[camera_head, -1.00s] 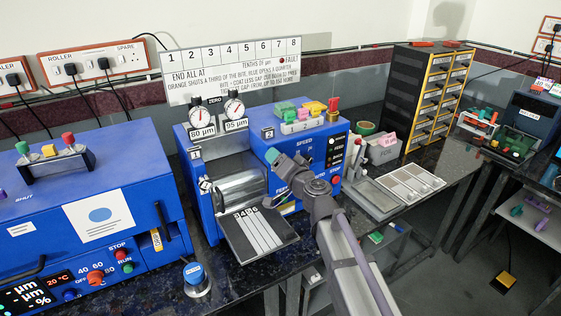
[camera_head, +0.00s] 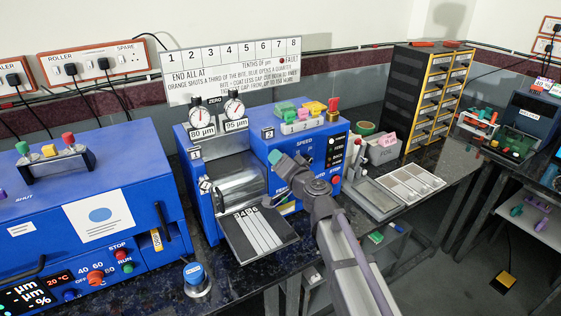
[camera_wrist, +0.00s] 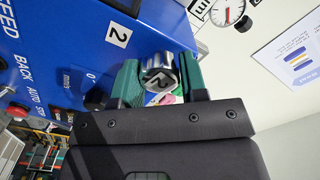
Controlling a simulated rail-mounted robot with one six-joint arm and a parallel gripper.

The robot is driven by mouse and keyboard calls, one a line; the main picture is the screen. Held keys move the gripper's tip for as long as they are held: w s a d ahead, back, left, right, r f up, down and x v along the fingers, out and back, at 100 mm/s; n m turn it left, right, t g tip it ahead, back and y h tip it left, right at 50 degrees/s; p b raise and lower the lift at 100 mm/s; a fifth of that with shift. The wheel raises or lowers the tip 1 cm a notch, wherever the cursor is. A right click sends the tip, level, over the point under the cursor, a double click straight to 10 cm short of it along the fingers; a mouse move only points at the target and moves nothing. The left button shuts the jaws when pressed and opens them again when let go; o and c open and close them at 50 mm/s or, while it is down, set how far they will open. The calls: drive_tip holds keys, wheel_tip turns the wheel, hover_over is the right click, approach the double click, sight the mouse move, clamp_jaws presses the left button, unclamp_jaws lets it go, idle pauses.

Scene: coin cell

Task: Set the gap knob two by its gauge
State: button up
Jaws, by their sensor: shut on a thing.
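In the head view my gripper (camera_head: 274,157) reaches the front of the blue roller machine (camera_head: 262,133), and my arm hides the knob. The right gauge (camera_head: 234,108), above a "95 µm" label, and the left gauge (camera_head: 199,115), above "80 µm", stand on top. Their needles are too small to read exactly. Part of a gauge (camera_wrist: 228,9) shows in the wrist view.
A black speed knob (camera_wrist: 96,98) is close beside the fingers in the wrist view. The panel buttons (camera_head: 336,167) lie right of my gripper. A sloping feed plate (camera_head: 262,236) is below left. Coloured blocks (camera_head: 300,112) sit on the machine's top.

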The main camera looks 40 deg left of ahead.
drive_tip(key=shift+m, duration=2.7)
drive_tip(key=o, duration=0.9)
drive_tip(key=v, duration=1)
drive_tip(key=shift+s+d, duration=0.15)
drive_tip(key=shift+d, duration=0.25)
